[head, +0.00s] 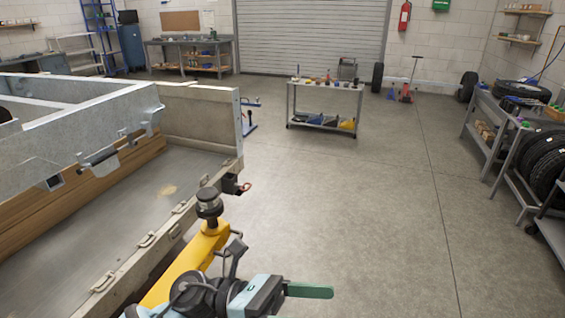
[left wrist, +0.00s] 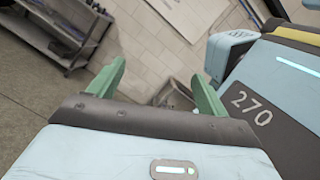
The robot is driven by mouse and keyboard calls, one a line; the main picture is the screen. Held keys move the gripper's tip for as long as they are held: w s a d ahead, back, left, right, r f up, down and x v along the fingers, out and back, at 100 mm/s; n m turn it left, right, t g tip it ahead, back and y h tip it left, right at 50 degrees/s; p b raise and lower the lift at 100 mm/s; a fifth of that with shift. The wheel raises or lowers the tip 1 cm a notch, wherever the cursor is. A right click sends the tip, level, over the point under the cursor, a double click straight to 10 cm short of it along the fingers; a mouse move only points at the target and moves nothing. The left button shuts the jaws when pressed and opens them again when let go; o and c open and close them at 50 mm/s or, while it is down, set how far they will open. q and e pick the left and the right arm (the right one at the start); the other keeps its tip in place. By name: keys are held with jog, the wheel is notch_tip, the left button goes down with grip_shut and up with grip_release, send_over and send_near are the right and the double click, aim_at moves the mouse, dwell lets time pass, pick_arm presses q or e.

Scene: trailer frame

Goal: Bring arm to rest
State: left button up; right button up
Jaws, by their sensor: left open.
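My left gripper (head: 308,291) is at the bottom middle of the head view, with one green finger showing and pointing right. It is in free air and clear of the trailer frame. In the left wrist view both green fingers of the gripper (left wrist: 160,73) are spread apart with nothing between them. My light blue body panel marked 270 is close on the right of that view. The grey metal trailer frame (head: 75,122) with its side boards fills the left of the head view. My right gripper is not in view.
A tool cart (head: 291,103) stands at the middle back. A workbench (head: 187,42) is at the back left. Tyres (head: 548,160) on a rack are at the right. A fire extinguisher (head: 404,16) hangs on the wall. The concrete floor (head: 345,200) in the middle is clear.

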pick_arm(q)
jog(key=w+a+f+m+t+y, duration=0.1)
jog(key=a+f+m+t+y, duration=0.35)
jog(key=m, duration=0.75)
jog(key=w+a+f+m+t+y, duration=0.1)
jog(key=a+f+m+t+y, duration=0.1)
jog(key=a+f+m+t, duration=0.65)
jog(key=w+a+f+m+t+y, duration=0.1)
jog(key=f+m+t+y, duration=0.3)
jog(key=m+t, duration=0.85)
jog(key=s+a+f+n+g+y, duration=0.3)
jog(key=s+a+f+n+g, duration=0.2)
jog(key=s+f, duration=0.5)
jog(key=s+a+f+n+g+y, duration=0.4)
jog(key=s+f+g, duration=0.3)
jog(key=s+f, duration=0.2)
jog(key=shift+s+a+f+n+p, duration=0.3)
jog(key=shift+s+a+f+n, duration=0.15)
jog(key=shift+a+n, duration=0.15)
jog(key=shift+y, duration=0.25)
